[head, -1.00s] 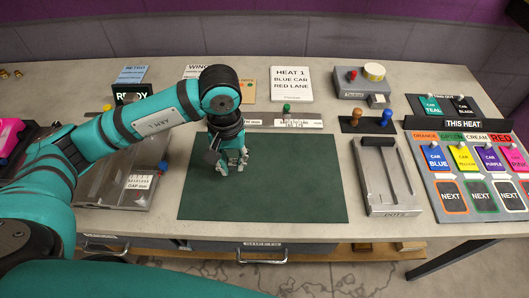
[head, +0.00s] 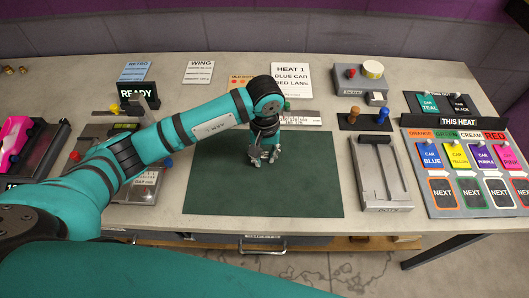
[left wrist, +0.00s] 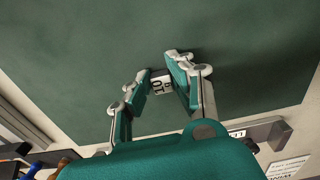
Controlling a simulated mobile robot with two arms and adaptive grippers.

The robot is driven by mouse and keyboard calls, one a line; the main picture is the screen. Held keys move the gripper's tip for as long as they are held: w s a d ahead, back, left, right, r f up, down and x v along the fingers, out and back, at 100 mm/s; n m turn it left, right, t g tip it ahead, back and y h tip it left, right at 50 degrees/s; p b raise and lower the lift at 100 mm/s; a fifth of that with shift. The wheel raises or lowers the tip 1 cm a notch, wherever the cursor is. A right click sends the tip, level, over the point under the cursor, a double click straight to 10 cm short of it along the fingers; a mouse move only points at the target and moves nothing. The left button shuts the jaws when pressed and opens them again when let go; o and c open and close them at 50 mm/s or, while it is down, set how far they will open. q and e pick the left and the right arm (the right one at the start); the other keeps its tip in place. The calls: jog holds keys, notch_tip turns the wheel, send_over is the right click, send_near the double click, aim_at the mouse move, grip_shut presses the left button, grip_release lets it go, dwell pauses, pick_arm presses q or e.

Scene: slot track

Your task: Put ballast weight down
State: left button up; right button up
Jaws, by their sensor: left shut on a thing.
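My left gripper (head: 264,159) is over the dark green mat (head: 220,185), towards its back middle. In the left wrist view, the gripper (left wrist: 164,75) is shut on the ballast weight (left wrist: 160,86), a small pale block with dark figures on it. The weight sits between the fingertips with the mat (left wrist: 90,50) behind it. Whether the weight touches the mat or hangs just above it, I cannot tell. In the head view the fingers hide most of the weight. My right gripper is not in view.
A grey slotted device (head: 382,175) stands right of the mat, and the heat board (head: 465,170) is further right. A peg strip (head: 364,121) and the heat card (head: 291,80) are behind. A pink car (head: 15,138) is at far left. Most of the mat is clear.

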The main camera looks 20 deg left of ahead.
pick_arm(q)
jog(key=shift+f+b, duration=0.25)
jog(key=shift+b, duration=0.05)
jog(key=o, duration=0.7)
jog(key=shift+r, duration=0.1)
jog(key=shift+o, duration=0.2)
